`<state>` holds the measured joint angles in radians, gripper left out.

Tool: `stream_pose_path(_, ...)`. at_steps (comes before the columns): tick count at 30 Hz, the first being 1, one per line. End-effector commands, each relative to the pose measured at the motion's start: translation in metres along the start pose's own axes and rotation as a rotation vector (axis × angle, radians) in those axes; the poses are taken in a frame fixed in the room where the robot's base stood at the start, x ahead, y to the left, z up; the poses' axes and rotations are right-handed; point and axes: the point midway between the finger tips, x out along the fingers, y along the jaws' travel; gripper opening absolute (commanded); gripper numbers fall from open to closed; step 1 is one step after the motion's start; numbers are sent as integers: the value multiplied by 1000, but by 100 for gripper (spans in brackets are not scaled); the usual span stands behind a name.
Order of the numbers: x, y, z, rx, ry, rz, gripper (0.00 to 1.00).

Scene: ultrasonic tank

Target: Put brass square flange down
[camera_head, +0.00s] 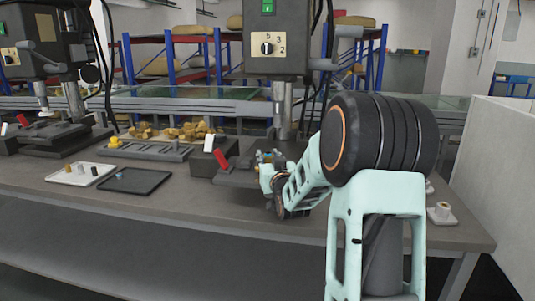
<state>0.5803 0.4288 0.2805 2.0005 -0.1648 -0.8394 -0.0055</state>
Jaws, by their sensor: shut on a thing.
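My arm reaches from the right foreground toward the middle of the grey bench (195,203). Its mint forearm and dark wrist joint end beside the vise of the centre drill press. I cannot make out the gripper's fingers; they seem hidden by the wrist and forearm. I cannot make out the brass square flange either. Small blue and yellowish bits show just above the wrist, too small to identify.
A drill press (276,48) stands behind my wrist, with a red-handled vise (232,175) below. To the left are a black tray (133,181), a white tray (74,180) holding small parts, and a long grey tray (150,150). A white dish (441,218) sits near the right end.

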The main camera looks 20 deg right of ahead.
Motion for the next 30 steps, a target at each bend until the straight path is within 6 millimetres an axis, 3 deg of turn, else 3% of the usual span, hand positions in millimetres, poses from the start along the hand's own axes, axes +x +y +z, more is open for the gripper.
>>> stream_pose_path(13,-3,1,4,-1,6,0,0)
stream_pose_path(14,-4,1,7,0,-3,0,28)
stream_pose_path(18,-4,1,6,1,-3,0,44)
stream_pose_path(30,-4,2,2,1,-3,1,45)
